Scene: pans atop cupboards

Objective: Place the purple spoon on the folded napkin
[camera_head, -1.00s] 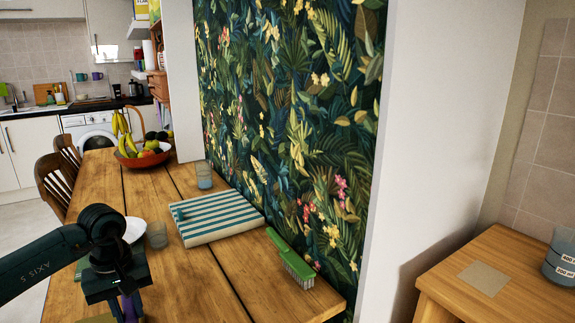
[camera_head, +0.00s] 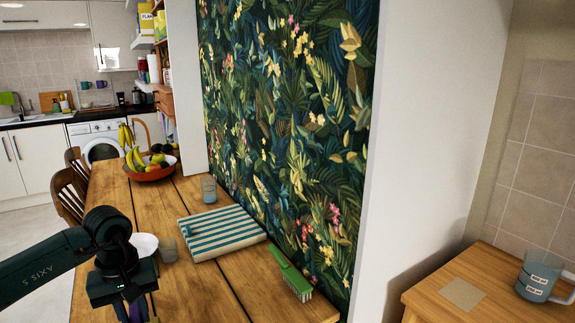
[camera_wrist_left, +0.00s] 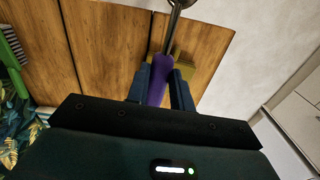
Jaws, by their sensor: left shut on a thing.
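The purple spoon (camera_wrist_left: 158,85) is between the fingers of my left gripper (camera_wrist_left: 163,92) in the left wrist view. The gripper is shut on its purple handle, and its metal shaft extends beyond the fingertips. In the head view my left gripper (camera_head: 136,309) is over the near left part of the table, and the spoon is mostly hidden. The folded napkin (camera_head: 222,232), with teal and white stripes, lies flat on the table to the right of and beyond the gripper. My right gripper is not in view.
A green brush (camera_head: 290,276) lies near the table's right edge. A white plate (camera_head: 146,242) and a glass (camera_head: 168,250) stand left of the napkin. Another glass (camera_head: 209,190) and a fruit bowl (camera_head: 150,172) are farther back. A leafy patterned wall (camera_head: 290,120) borders the table's right side.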

